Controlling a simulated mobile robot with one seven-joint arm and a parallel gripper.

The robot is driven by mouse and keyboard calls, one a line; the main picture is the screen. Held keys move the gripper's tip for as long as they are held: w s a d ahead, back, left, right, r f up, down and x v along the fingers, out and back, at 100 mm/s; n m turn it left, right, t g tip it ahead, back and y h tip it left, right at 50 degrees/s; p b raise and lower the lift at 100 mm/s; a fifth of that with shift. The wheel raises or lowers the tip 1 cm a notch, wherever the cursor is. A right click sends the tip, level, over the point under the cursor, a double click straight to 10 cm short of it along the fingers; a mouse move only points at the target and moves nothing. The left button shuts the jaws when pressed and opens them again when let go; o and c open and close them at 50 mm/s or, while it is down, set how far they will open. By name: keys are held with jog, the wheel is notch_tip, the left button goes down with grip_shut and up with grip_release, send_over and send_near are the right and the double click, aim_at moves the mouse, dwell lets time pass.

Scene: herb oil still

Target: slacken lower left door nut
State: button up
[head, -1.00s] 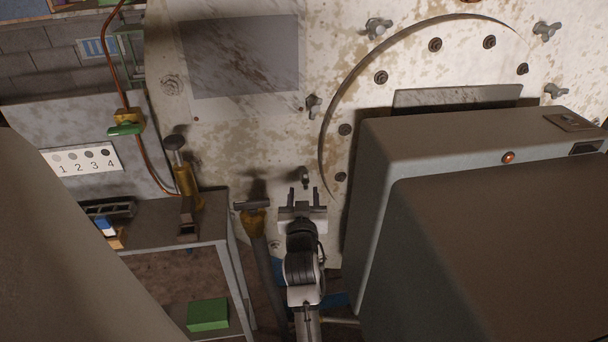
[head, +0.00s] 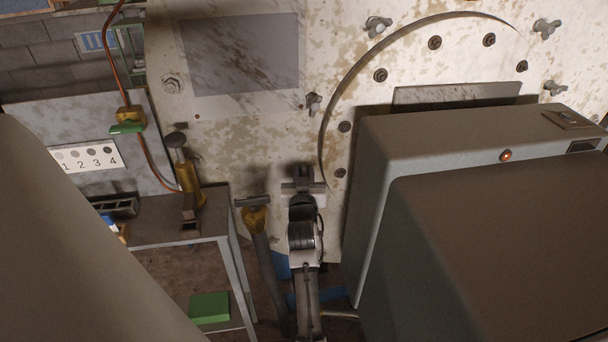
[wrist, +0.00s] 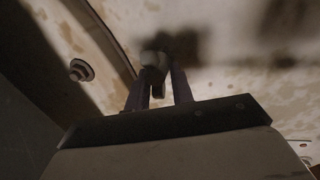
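The lower left door nut is a small grey wing nut (wrist: 154,66), seen in the wrist view at the fingertips; in the head view my gripper mostly hides it. My gripper (head: 303,174) is up against the pale, rust-stained front beside the lower left of the round door (head: 400,125). Its two fingers (wrist: 158,88) stand close together, one on each side of the nut, and look shut on it. The tips are dark and blurred in the wrist view. Another wing nut (head: 313,104) sits higher on the door's left side, with more around the rim.
A large grey box-shaped housing (head: 430,150) stands close on the right. A T-handled post (head: 254,207) rises just left of my gripper. A bench (head: 160,235) with a brass-coloured fitting (head: 190,185) and a green block (head: 209,307) below is further left.

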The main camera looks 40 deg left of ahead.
jog(key=c, duration=0.4)
jog(key=shift+f+n+b, duration=0.15)
jog(key=shift+n+b, duration=0.25)
grip_shut()
jog(key=shift+n, duration=0.5)
jog(key=shift+s, duration=0.15)
jog(key=shift+a, duration=0.1)
jog(key=o, duration=1)
grip_release()
jog(key=shift+f, duration=0.15)
jog(key=shift+c, duration=0.2)
jog(key=shift+r, duration=0.2)
